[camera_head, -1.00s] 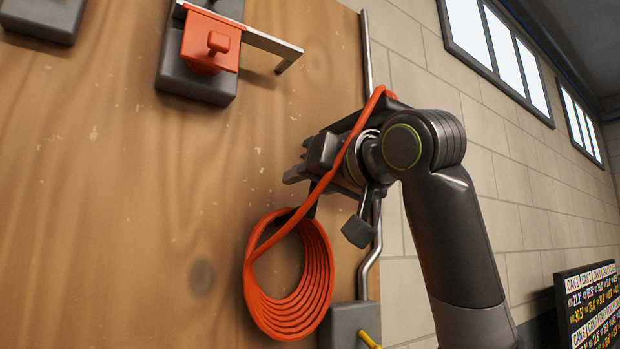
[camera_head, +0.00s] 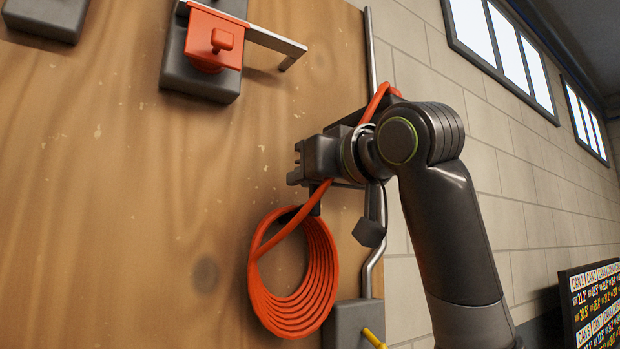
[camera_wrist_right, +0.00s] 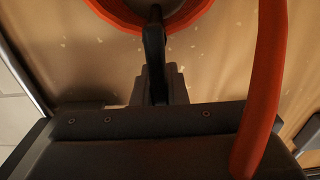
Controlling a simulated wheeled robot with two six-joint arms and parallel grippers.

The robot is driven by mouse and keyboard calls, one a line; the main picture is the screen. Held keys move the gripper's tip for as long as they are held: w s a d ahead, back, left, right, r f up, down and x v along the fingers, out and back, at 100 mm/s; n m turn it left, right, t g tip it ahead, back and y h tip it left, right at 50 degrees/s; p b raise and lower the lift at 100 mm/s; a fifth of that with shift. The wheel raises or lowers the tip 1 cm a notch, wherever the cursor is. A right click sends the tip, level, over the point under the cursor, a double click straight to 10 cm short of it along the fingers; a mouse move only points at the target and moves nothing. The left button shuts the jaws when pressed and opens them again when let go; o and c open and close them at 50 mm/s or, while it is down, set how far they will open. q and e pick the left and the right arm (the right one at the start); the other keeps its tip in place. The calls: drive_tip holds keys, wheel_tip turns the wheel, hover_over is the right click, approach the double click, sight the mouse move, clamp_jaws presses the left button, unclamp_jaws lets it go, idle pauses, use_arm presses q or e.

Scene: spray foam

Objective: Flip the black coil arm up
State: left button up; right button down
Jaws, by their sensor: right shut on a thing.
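An orange hose coil (camera_head: 322,290) hangs against the wooden board in the head view. Its loose strand rises past my right gripper (camera_head: 299,163). A short piece of the black coil arm (camera_head: 317,198) shows just below the gripper, above the coil; the rest is hidden behind the gripper. In the right wrist view the black coil arm (camera_wrist_right: 154,50) runs from the orange coil (camera_wrist_right: 120,14) to the fingers of my right gripper (camera_wrist_right: 160,88), which are shut on it. The orange strand (camera_wrist_right: 264,90) crosses the right of that view, close to the gripper body. My left gripper is not in view.
The wooden board (camera_head: 120,200) fills the left. A dark box with an orange block and metal bar (camera_head: 270,42) is mounted above. A metal pipe (camera_head: 370,60) runs along the board's right edge to a grey box with a yellow lever (camera_head: 350,322). A price board stands lower right.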

drive_tip(key=c, duration=1.4)
unclamp_jaws()
drive_tip(key=shift+c, duration=0.2)
drive_tip(key=shift+s+d, duration=0.3)
drive_tip(key=shift+s, duration=0.15)
use_arm(q)
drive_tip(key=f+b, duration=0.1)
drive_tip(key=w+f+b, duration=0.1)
drive_tip(key=b, duration=0.1)
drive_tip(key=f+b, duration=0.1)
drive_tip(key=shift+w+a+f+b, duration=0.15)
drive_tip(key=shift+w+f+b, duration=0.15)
drive_tip(key=shift+b, duration=0.1)
use_arm(e)
drive_tip(key=v, duration=1.6)
drive_tip(key=shift+s, duration=0.2)
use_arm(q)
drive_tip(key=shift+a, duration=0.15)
use_arm(e)
drive_tip(key=shift+d, duration=0.15)
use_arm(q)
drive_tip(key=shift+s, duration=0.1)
